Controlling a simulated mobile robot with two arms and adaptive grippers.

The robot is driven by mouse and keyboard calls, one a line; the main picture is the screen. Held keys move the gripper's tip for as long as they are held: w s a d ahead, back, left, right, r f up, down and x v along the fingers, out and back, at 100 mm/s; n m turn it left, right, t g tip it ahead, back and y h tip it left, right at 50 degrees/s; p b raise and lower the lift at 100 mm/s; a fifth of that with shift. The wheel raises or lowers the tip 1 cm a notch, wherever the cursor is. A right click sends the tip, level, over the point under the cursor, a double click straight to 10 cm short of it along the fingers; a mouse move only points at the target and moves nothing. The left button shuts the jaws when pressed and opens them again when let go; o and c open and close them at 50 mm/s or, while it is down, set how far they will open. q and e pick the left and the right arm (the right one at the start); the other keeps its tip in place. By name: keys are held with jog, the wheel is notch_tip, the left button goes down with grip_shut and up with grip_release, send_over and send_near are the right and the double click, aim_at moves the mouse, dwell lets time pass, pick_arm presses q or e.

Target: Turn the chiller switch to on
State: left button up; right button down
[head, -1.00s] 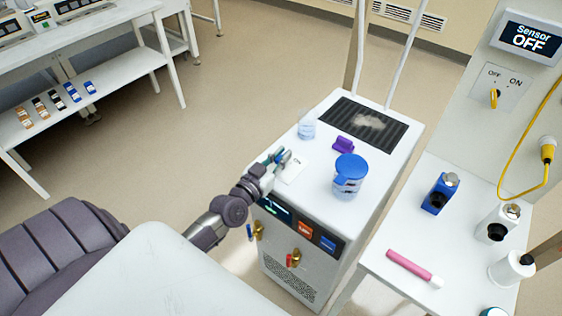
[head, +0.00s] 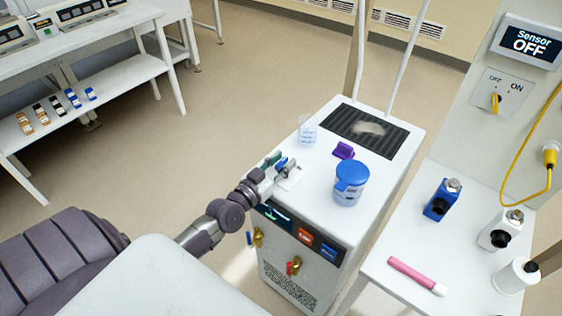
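The chiller (head: 318,175) is a white box unit in the middle, with a dark display panel on its front. A pale plate (head: 291,182) lies on the near left part of its top, partly covered by my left gripper. My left gripper (head: 281,163) is over this plate, its fingers apart with a small blue piece showing between them. I cannot tell whether that piece is the switch's handle or part of the gripper, or whether they touch. The switch's setting is hidden. My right gripper is not in view.
A beaker (head: 307,130), a purple piece (head: 344,150) and a blue-lidded jar (head: 350,184) stand on the chiller top near the gripper. On the right are a table (head: 385,255) with bottles and a wall switch (head: 495,99) under a display (head: 530,41) reading Sensor OFF.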

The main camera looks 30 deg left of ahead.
pick_arm(q)
jog(key=s, duration=1.2)
jog(key=shift+a, duration=0.45)
